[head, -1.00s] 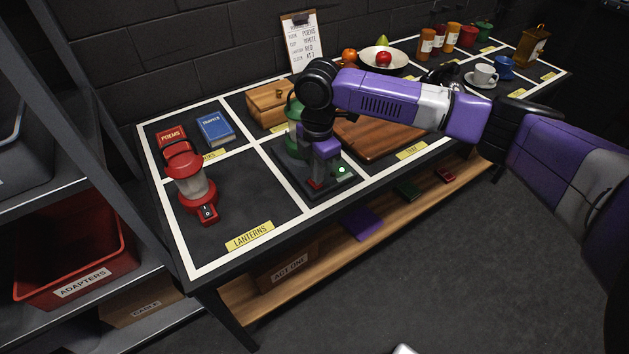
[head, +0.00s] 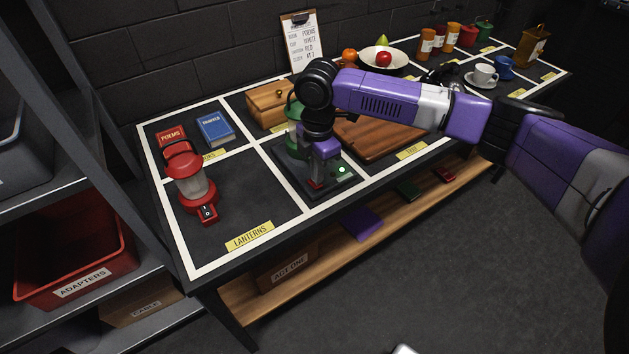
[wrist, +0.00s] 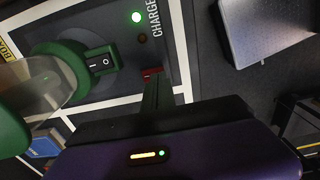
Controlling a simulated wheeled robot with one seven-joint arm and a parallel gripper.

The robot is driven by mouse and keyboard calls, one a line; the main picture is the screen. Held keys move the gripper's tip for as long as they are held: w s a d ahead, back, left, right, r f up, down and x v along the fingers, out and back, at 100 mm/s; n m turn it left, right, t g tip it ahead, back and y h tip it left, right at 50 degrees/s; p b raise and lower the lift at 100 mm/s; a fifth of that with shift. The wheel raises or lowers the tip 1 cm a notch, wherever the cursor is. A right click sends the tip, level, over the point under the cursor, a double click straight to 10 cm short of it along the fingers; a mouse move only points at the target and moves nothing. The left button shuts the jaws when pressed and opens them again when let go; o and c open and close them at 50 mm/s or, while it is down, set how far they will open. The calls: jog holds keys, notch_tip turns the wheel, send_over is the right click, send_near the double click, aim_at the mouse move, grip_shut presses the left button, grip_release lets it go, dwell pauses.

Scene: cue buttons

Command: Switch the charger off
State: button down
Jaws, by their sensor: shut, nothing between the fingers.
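The charger is a dark flat pad (head: 335,184) on the table, with a green lantern (head: 292,135) standing on it, partly hidden behind my gripper (head: 316,183). In the wrist view the charger (wrist: 112,28) shows part of its lettering, a lit green light (wrist: 136,17) and a dark brownish light (wrist: 143,38). A small red part (wrist: 150,72) shows right at my fingertips; I cannot tell whether they press on it. My gripper is shut and empty, pointing down at the pad's front part. The green lantern's black rocker switch (wrist: 100,63) is beside it.
A red lantern (head: 190,180) stands to the left in the section labelled LANTERNS. Books (head: 215,128), a wooden box (head: 268,105) and a wooden board (head: 378,140) surround the charger. A lower shelf (head: 330,240) runs below the table's front edge.

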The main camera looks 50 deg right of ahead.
jog(key=shift+f+b, duration=0.45)
jog(key=shift+f, duration=0.5)
dwell(0.5)
jog(key=shift+r+p, duration=3.2)
jog(key=shift+r, duration=0.35)
